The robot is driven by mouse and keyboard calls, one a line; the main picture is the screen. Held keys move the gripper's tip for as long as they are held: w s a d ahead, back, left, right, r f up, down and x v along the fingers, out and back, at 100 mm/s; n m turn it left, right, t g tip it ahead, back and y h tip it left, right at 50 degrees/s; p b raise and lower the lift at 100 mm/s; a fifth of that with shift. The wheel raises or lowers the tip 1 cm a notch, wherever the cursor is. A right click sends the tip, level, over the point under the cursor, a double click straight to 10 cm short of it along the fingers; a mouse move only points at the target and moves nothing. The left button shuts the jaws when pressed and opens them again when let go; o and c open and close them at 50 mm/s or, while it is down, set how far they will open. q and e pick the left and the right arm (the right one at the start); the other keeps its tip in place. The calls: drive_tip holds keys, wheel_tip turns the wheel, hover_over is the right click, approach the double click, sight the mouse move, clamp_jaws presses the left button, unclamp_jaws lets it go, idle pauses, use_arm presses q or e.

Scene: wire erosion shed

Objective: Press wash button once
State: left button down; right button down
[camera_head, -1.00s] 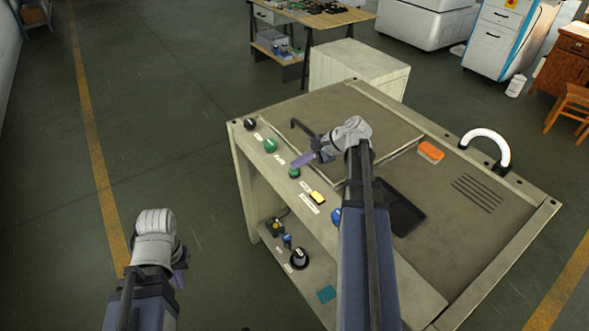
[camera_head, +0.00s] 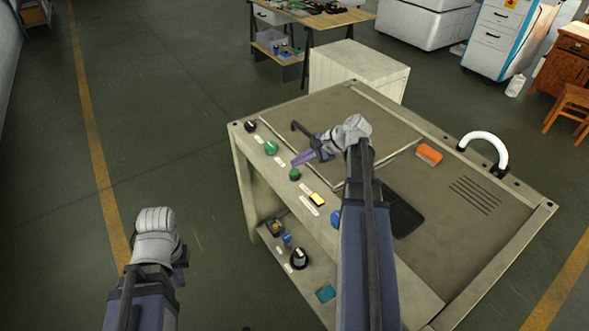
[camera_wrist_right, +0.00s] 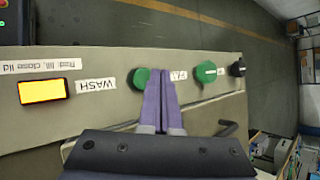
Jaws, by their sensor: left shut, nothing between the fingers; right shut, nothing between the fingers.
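A WASH label (camera_wrist_right: 96,84) sits on the pale control panel, between a lit yellow rectangular button (camera_wrist_right: 43,91) and a round green button (camera_wrist_right: 140,77). I cannot tell from the label alone which one it names. The yellow button also shows in the head view (camera_head: 317,199), as does that green button (camera_head: 294,174). My right gripper (camera_wrist_right: 158,75) has its purple fingers shut and empty, tips beside and slightly over the green button's edge; contact is unclear. It also shows in the head view (camera_head: 297,162). My left gripper (camera_head: 181,278) is shut and empty, left of the machine.
A dark bent handle (camera_head: 302,130) rises near my right gripper. An orange block (camera_head: 429,155) and white curved handle (camera_head: 486,138) are on the machine top. Floor at left is clear.

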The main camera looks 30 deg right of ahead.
sight(298, 171)
wheel_tip(298, 171, up, 5)
drive_tip(key=p, duration=0.5)
idle(0.4)
idle(0.4)
drive_tip(key=s+a+f+n+g+h, duration=0.1)
drive_tip(key=a+f+n+g, duration=0.15)
drive_tip(key=a, duration=0.35)
drive_tip(key=s+a+f+n+g, duration=0.1)
drive_tip(key=s+a+n, duration=0.15)
drive_tip(key=a, duration=0.35)
drive_tip(key=s+a+f+n+g+h, duration=0.1)
drive_tip(key=a+n, duration=0.3)
drive_tip(key=a, duration=0.2)
drive_tip(key=s+a+f+n+g+h, duration=0.2)
drive_tip(key=s+a+n+h, duration=0.4)
drive_tip(key=s+a+n, duration=0.5)
drive_tip(key=a+n, duration=0.1)
drive_tip(key=a, duration=0.1)
drive_tip(key=shift+s+a+n, duration=0.25)
drive_tip(key=shift+a+n, duration=0.05)
